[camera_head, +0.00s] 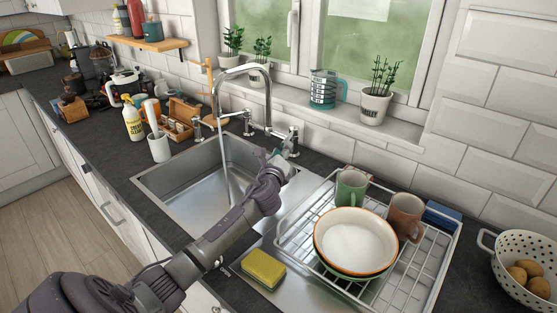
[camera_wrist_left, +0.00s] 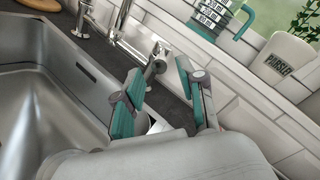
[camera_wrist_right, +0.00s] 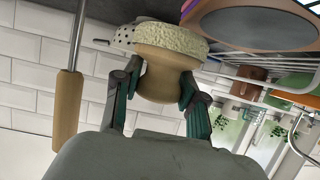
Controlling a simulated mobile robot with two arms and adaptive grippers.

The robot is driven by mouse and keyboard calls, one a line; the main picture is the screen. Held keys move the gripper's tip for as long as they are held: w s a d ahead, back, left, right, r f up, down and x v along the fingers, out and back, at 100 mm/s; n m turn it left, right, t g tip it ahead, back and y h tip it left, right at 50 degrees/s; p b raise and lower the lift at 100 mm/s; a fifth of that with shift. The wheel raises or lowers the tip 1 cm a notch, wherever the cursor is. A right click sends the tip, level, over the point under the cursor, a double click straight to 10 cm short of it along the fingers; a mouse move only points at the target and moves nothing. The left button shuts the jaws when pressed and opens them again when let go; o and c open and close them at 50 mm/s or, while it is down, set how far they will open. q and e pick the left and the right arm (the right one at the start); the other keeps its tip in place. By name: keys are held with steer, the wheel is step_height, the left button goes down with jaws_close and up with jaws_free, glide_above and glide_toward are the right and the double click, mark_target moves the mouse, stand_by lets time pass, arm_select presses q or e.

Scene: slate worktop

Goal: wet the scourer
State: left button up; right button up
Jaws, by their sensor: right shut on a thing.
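The scourer (camera_wrist_right: 168,70) has a round wooden knob and a pale, rough head. It shows in the right wrist view, where my right gripper (camera_wrist_right: 158,90) is shut on the knob. The head view does not show my right gripper. The tap (camera_head: 243,70) arches over the steel sink (camera_head: 185,190) in the head view, with a thin stream of water (camera_head: 225,160) falling from its spout. My left gripper (camera_head: 280,160) is at the tap's right-hand side. In the left wrist view its fingers (camera_wrist_left: 160,95) are open, with the tap's lever (camera_wrist_left: 157,62) just beyond the gap.
A yellow sponge (camera_head: 263,268) lies on the drainboard in front of the dish rack (camera_head: 425,270), which holds a bowl (camera_head: 355,243) and mugs. A spray bottle (camera_head: 132,122) and white cup (camera_head: 158,147) stand left of the sink. A white colander (camera_head: 520,260) is at the right.

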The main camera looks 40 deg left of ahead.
arm_select(q)
steer(key=v, duration=0.5)
steer(key=shift+f, duration=0.1)
stand_by(0.5)
